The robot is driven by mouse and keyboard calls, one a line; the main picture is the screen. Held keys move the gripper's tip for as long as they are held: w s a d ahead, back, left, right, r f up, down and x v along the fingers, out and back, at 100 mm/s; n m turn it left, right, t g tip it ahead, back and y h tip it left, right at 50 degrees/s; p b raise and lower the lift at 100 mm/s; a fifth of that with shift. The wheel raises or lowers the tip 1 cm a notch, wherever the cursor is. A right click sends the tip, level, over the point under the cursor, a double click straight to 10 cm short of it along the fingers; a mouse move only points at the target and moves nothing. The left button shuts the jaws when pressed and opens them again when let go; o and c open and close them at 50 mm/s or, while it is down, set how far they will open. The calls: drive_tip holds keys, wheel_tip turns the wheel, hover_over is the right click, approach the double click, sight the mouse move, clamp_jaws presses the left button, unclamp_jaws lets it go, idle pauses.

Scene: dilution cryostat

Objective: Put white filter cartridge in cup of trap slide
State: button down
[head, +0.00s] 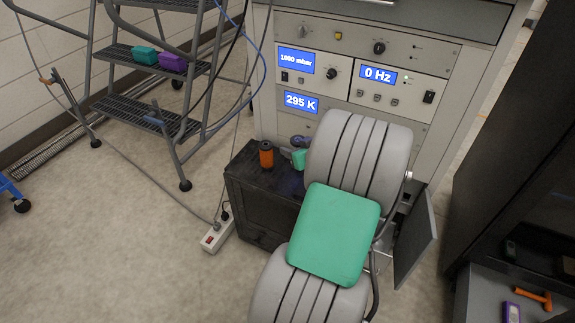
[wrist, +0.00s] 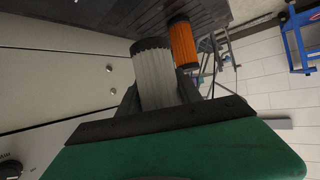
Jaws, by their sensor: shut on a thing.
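My gripper (wrist: 158,92) is shut on the white filter cartridge (wrist: 154,72), a pale ribbed cylinder with a dark end cap, in the wrist view. An orange ribbed cartridge (wrist: 183,45) stands beside it on a dark surface. In the head view the orange cartridge (head: 266,155) stands on top of a black cabinet (head: 258,192), just left of my gripper's end. My arm hides most of my gripper and the white cartridge there. I cannot make out the trap slide or its cup in either view.
A grey instrument rack (head: 345,75) with lit displays stands behind my arm. A grey panel (head: 413,250) juts out at right. A power strip (head: 217,235) lies on the floor. A step ladder (head: 150,90) holds teal and purple boxes. The floor at left is mostly clear.

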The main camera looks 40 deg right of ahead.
drive_tip(key=w+f, duration=0.1)
drive_tip(key=w+d+f+b, duration=0.1)
drive_tip(key=f, duration=0.1)
drive_tip(key=shift+w+f, duration=0.3)
drive_tip(key=shift+w+d+f+b, duration=0.15)
drive_tip(key=shift+f+b, duration=0.35)
drive_tip(key=shift+f, duration=0.45)
drive_tip(key=shift+w+a+f+b, duration=0.15)
drive_tip(key=shift+f+b, duration=0.3)
drive_tip(key=shift+f, duration=0.45)
drive_tip(key=shift+d, duration=0.1)
drive_tip(key=shift+f, duration=0.2)
drive_tip(key=c, duration=1.1)
unclamp_jaws()
